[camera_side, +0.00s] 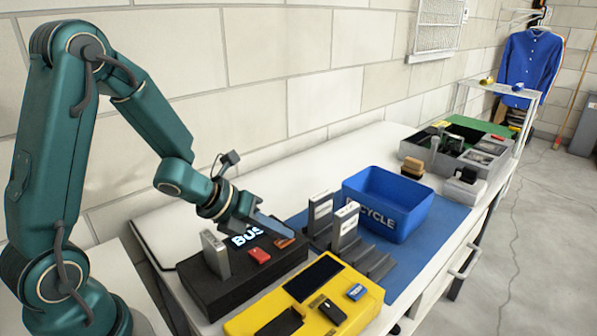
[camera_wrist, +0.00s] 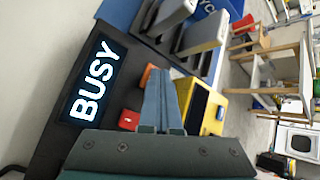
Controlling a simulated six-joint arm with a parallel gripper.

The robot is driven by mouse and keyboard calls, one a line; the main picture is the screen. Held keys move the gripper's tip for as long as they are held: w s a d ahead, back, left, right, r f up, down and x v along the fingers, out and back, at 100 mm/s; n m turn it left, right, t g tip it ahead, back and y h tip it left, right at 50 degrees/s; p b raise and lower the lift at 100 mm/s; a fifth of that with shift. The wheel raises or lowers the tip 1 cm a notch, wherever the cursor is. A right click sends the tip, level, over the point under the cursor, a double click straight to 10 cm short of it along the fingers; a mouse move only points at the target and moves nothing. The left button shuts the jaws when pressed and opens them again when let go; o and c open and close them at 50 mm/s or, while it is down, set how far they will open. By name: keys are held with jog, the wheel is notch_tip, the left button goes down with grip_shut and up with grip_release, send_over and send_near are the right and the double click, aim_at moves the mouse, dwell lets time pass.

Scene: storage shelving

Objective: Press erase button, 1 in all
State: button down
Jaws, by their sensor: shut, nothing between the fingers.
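A black box (camera_side: 215,291) stands on the bench with a lit display reading "BUSY" (camera_wrist: 94,80); the side view partly hides the word. On its top are a red button (camera_side: 258,256) with a small white mark and an orange button (camera_side: 285,243). The wrist view also shows the red button (camera_wrist: 128,120) and the orange button (camera_wrist: 147,76). I cannot read which one is labelled erase. A grey drive (camera_side: 216,256) stands upright in the box. My gripper (camera_side: 289,234) is shut and empty, its tips at the orange button; I cannot tell whether they touch.
A yellow device (camera_side: 262,318) with a dark screen lies in front of the black box. Upright drives (camera_side: 345,222) stand in a dark rack to the right. A blue recycle bin (camera_side: 388,203) stands on a blue mat (camera_side: 441,220). A grey divided tray (camera_side: 484,158) is farther back.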

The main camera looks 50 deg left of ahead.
aim_at(279, 243)
jog(key=shift+r, duration=0.8)
jog(key=shift+r, duration=0.1)
jog(key=shift+r, duration=2.4)
